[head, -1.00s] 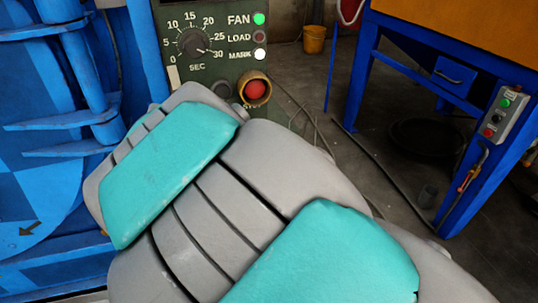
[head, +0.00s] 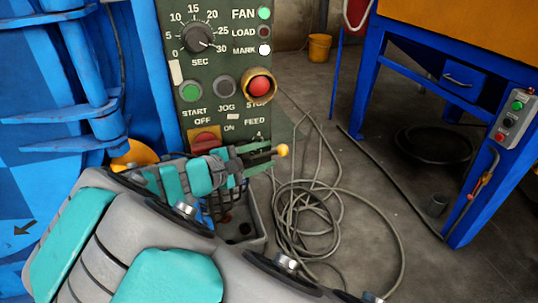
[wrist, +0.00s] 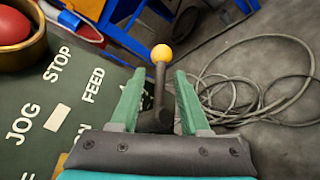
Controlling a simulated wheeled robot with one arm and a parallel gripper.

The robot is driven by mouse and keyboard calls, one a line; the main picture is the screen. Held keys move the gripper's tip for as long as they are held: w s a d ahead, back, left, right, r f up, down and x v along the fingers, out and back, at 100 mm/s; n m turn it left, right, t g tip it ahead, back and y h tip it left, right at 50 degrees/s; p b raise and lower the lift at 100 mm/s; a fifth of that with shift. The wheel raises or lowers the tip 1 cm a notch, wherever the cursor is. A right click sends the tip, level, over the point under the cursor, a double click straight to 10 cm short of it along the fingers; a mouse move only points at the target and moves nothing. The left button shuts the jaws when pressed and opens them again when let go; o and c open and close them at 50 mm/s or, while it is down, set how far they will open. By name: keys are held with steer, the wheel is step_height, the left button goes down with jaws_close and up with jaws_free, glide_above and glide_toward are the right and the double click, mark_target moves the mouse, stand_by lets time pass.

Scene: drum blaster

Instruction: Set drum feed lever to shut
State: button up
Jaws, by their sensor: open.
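The drum feed lever is a dark rod with a yellow ball knob (head: 282,150), at the right edge of the green control panel (head: 222,101) below the FEED label. In the wrist view the lever (wrist: 160,82) runs between my fingers, with its yellow knob beyond the tips. My gripper (head: 262,159) is open; its green fingers (wrist: 158,78) stand on either side of the lever, with a visible gap on the right. I cannot tell whether the left finger touches it. The lever's base and most of its position marks are hidden by the gripper.
A red stop button in a yellow collar (head: 259,85) sits just above the lever. A grey crate (head: 248,250) stands below my gripper. Coiled cable (head: 310,215) lies on the floor to the right, before a blue-legged machine (head: 352,80). A blue drum stands left.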

steer(key=shift+x, duration=1.05)
jaws_close()
steer(key=shift+s+d, duration=0.15)
steer(key=shift+d, duration=0.1)
stand_by(0.5)
